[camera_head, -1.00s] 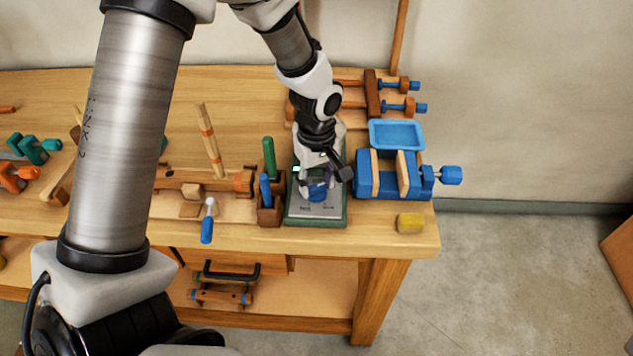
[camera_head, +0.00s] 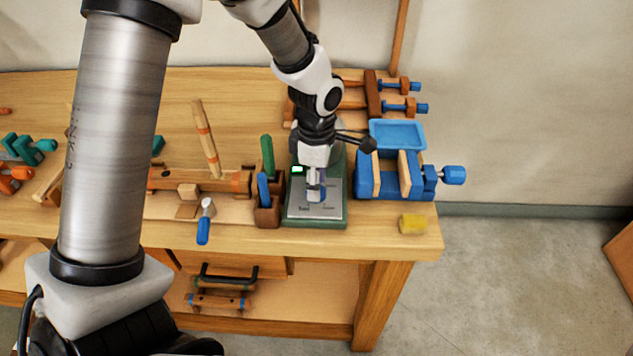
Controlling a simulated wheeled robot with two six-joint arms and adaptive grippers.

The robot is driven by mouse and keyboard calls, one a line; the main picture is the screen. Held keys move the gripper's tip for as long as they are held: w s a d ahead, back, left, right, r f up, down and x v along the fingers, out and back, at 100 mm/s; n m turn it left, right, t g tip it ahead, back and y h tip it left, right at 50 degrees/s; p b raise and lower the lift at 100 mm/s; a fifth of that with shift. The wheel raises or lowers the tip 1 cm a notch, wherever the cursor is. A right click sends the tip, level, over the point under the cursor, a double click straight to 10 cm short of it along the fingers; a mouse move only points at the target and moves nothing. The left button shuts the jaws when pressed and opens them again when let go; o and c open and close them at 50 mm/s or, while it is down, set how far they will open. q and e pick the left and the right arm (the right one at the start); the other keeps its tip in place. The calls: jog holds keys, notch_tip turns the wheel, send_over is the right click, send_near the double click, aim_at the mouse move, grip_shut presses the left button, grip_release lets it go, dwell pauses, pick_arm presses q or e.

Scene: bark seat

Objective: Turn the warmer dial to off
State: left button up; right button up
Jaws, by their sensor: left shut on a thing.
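The warmer (camera_head: 335,211) is a dark green box with a grey top plate near the bench's front edge, with small labels that are too small to read. A small green light (camera_head: 297,169) shows at its back left. My left gripper (camera_head: 315,187) points down from above and is shut on the dial. The dial's exact setting cannot be made out. My right gripper is not in view.
A blue vise (camera_head: 440,177) and blue tray (camera_head: 397,134) stand right of the warmer. A brown holder (camera_head: 268,215) with green and blue handles is close on its left. A yellow block (camera_head: 412,223) lies at the front right corner. A blue-handled tool (camera_head: 204,225) lies left.

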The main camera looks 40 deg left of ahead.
pick_arm(q)
jog(key=shift+s+f+n, duration=0.15)
jog(key=shift+n, duration=0.65)
jog(key=o, duration=1.1)
jog(key=shift+o, duration=0.2)
jog(key=shift+r, duration=0.2)
notch_tip(320, 180, up, 12)
jog(key=shift+f, duration=0.15)
